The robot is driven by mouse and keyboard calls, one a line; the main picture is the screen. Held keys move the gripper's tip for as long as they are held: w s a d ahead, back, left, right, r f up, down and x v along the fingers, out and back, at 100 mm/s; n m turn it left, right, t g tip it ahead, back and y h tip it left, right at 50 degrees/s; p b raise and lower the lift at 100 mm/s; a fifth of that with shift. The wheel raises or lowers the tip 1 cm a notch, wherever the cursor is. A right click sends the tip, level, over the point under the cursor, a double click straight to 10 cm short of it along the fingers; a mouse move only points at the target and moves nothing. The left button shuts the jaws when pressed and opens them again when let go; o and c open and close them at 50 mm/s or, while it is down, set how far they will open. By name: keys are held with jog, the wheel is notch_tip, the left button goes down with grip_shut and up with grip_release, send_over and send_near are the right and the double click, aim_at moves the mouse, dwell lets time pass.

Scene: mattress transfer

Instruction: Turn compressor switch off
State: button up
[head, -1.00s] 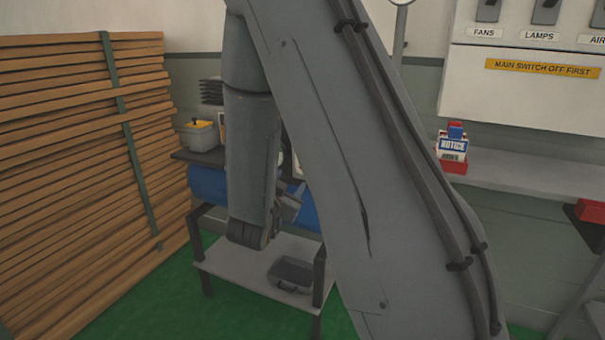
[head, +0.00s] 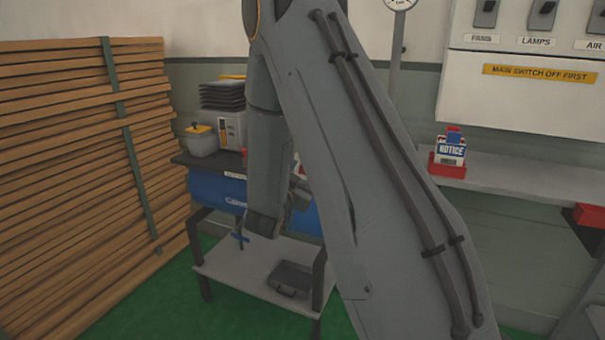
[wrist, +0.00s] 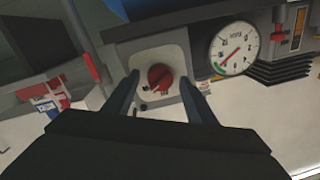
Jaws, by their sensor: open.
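The compressor switch, a red rotary knob (wrist: 160,77) on a pale plate (wrist: 176,58), shows in the wrist view. My gripper (wrist: 163,82) is open, its two dark fingers left and right of the knob in the picture. I cannot tell how far the fingertips are from the knob. In the head view the blue compressor tank (head: 215,192) lies under a dark top, partly hidden by my arm.
A pressure gauge (wrist: 234,48) sits right of the knob. Stacked planks (head: 70,150) fill the left. A switch panel (head: 525,90) and shelf (head: 520,176) are at right.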

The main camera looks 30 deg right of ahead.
jog(key=shift+c, duration=0.2)
jog(key=c, duration=1)
jog(key=shift+n, duration=0.3)
jog(key=n+p, duration=0.3)
jog(key=n, duration=0.2)
jog(key=shift+s+r+p, duration=0.1)
jog(key=shift+p, duration=0.25)
jog(key=n+g+p, duration=0.1)
jog(key=n+p, duration=0.2)
jog(key=n, duration=0.3)
jog(key=o, duration=1)
